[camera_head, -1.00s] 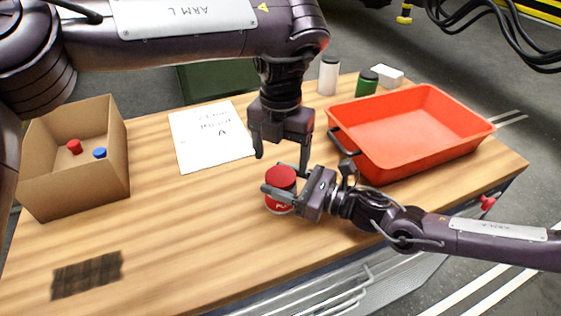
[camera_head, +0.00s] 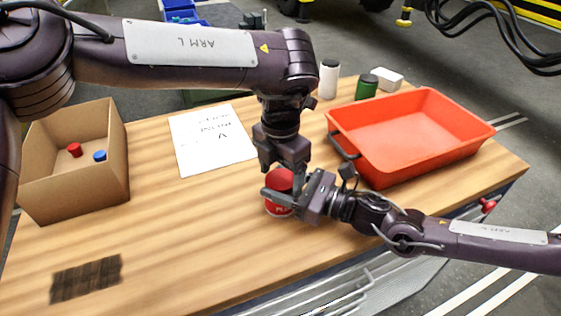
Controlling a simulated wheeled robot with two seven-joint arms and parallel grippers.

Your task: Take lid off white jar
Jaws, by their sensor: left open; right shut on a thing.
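The white jar (camera_head: 328,82) stands upright at the back of the table with its dark lid (camera_head: 330,63) on; neither gripper is at it. My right gripper (camera_head: 283,200) is shut on a red jar (camera_head: 277,208) with a white-lettered label, which stands on the table near the front. My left gripper (camera_head: 287,172) points down right above the red jar's top, open. Its fingertips partly hide the red top, and I cannot tell whether they touch it.
A green jar (camera_head: 366,88) with a dark lid and a small white box (camera_head: 388,79) stand beside the white jar. A red-orange tray (camera_head: 440,165) is at right. A cardboard box (camera_head: 112,170) at left holds a red lid (camera_head: 75,150) and a blue lid (camera_head: 100,155). A paper sheet (camera_head: 215,145) lies between.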

